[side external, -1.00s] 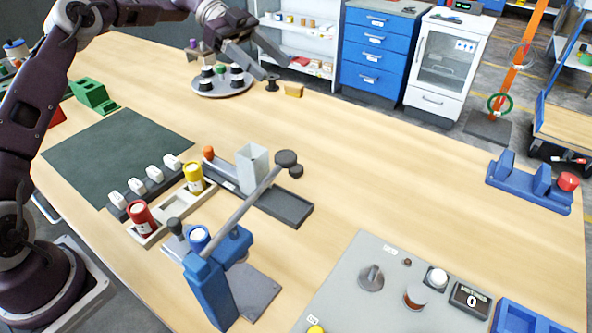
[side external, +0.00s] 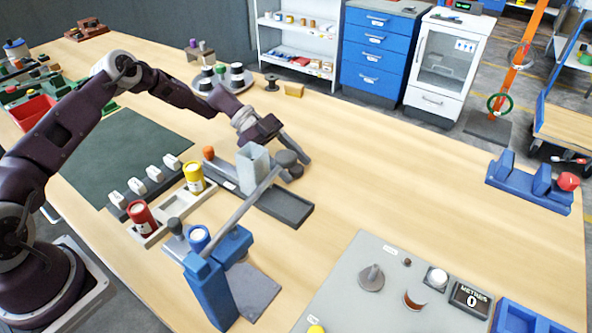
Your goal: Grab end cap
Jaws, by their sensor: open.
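A dark round end cap (side external: 287,158) sits at the upper end of the grey rod (side external: 251,190), which slopes up from the blue stand (side external: 212,285). A smaller dark piece (side external: 296,173) shows just below the cap. My gripper (side external: 297,155) is open and reaches down at the cap from behind and above. One finger shows along the cap's right side; the other is largely hidden. I cannot tell whether the fingers touch the cap.
A pale upright box (side external: 252,165) stands close left of the gripper, on a dark tray (side external: 284,207). Red (side external: 141,217) and yellow (side external: 193,177) cans stand left. A grey panel (side external: 345,285) lies at front right. The table's right middle is clear.

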